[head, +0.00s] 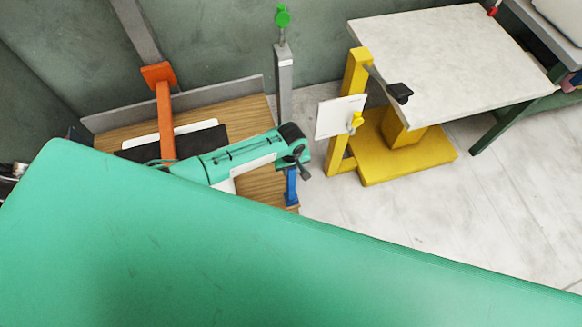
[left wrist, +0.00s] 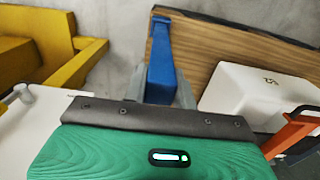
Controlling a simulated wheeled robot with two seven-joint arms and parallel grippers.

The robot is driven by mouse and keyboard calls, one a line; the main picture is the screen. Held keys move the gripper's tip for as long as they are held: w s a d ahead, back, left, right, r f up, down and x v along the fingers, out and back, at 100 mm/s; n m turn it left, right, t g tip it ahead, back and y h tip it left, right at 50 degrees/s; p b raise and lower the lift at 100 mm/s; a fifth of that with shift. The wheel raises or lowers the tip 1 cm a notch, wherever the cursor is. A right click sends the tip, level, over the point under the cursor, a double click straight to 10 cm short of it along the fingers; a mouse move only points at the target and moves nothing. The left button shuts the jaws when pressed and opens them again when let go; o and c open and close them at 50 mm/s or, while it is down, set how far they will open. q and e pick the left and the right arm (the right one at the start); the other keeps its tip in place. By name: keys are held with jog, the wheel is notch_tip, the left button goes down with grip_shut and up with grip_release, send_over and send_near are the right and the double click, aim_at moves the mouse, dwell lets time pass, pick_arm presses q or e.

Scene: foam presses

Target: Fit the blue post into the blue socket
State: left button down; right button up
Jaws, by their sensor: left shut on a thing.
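The blue post (head: 290,188) shows in the head view just below the end of my left arm, near the right edge of the wooden worktop. It also shows in the left wrist view (left wrist: 160,65), upright in the picture between two grey fingers. My left gripper (head: 295,160) is shut on it; in the left wrist view the gripper (left wrist: 159,90) has a finger on each side of the post. The post's far end has a wider blue part, and I cannot tell whether that is the post or the socket. No separate blue socket is clear. My right gripper is out of view.
The wooden worktop (head: 258,97) carries an orange upright (head: 165,115). A grey post with a green top (head: 283,60) stands behind. A yellow stand (head: 405,165) with a white plate (head: 338,117) and a pale table (head: 440,55) are at the right. Floor is clear at far right.

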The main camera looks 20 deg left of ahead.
aim_at(291, 185)
pick_arm(q)
jog(key=shift+f, duration=0.25)
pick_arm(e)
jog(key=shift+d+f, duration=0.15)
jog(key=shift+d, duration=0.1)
pick_arm(q)
jog(key=shift+f, duration=0.3)
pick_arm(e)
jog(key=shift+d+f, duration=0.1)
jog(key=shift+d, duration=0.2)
pick_arm(q)
jog(key=shift+f, duration=0.1)
jog(key=shift+f+b, duration=0.4)
jog(key=shift+b, duration=0.05)
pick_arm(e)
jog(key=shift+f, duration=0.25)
pick_arm(q)
jog(key=c, duration=1.4)
grip_release()
jog(key=o, duration=0.3)
jog(key=shift+o, duration=0.2)
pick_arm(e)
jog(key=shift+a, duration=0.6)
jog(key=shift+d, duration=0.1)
